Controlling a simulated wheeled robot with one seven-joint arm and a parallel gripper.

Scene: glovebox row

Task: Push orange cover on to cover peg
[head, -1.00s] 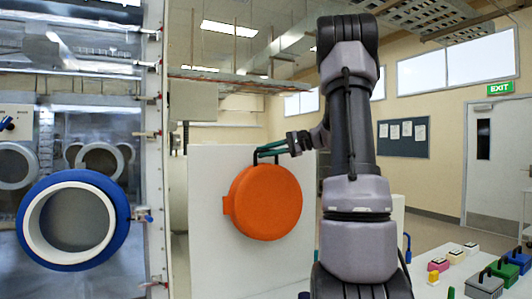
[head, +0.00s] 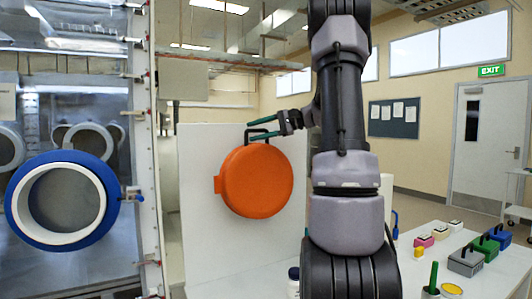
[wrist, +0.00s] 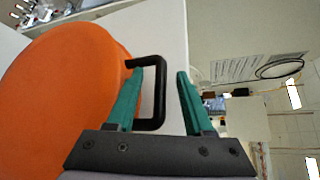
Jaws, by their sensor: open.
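The orange cover (head: 254,181) is a round disc in front of a white panel, with a tab on its left side and a black handle (wrist: 155,92) at its top. In the wrist view the cover (wrist: 62,95) fills the left side. My gripper (head: 262,131) is at the top of the cover by the handle, its green fingers apart. In the wrist view my gripper (wrist: 162,75) is open; its left finger overlaps the handle's opening and its right finger is to the right of the handle's outer bar. I cannot identify the cover peg; it may be hidden behind the cover.
A glovebox with a blue-ringed port (head: 103,205) stands at the left. The white panel (head: 200,145) is behind the cover.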

